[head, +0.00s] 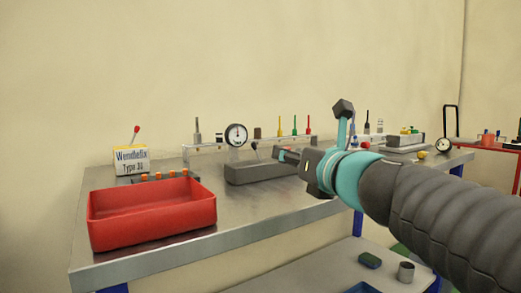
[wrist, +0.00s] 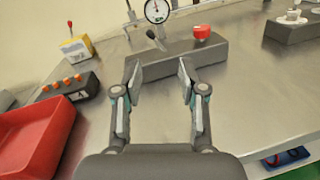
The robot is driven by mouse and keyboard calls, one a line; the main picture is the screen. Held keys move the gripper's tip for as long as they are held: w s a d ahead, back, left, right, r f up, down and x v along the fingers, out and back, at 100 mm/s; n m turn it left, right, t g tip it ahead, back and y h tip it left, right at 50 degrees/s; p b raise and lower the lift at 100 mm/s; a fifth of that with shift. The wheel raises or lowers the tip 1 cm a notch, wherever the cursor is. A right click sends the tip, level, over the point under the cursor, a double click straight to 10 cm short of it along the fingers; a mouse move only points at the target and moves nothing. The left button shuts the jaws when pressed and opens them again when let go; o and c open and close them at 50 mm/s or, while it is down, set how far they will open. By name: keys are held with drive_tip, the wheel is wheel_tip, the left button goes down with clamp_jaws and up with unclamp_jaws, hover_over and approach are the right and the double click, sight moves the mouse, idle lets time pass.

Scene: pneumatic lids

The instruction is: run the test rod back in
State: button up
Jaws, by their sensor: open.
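My gripper (wrist: 159,68) is open and empty in the wrist view, its two fingers apart in front of a long grey block (wrist: 185,55). The block carries a red round cap (wrist: 201,33) and a small dark lever (wrist: 156,39). In the head view the block (head: 255,172) lies on the steel bench, its right end partly hidden by my gripper (head: 289,155). I cannot clearly make out a test rod. A button panel (wrist: 70,87) marked A with several orange buttons also shows in the head view (head: 160,178).
A red tray (head: 150,220) stands at the bench's front left. Behind it is a yellow box (head: 130,160) with a red-tipped lever (head: 136,132). A dial gauge (head: 236,134) stands behind the block. Another grey fixture (wrist: 292,28) is at right. Bare steel lies below the fingers.

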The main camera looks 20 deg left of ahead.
sight(254, 145)
drive_tip(key=shift+s+a+n, duration=0.1)
drive_tip(key=shift+a+n, duration=0.45)
drive_tip(key=shift+n, duration=0.15)
drive_tip(key=shift+a, duration=0.3)
drive_tip(key=x, duration=1.3)
drive_tip(key=shift+a, duration=0.2)
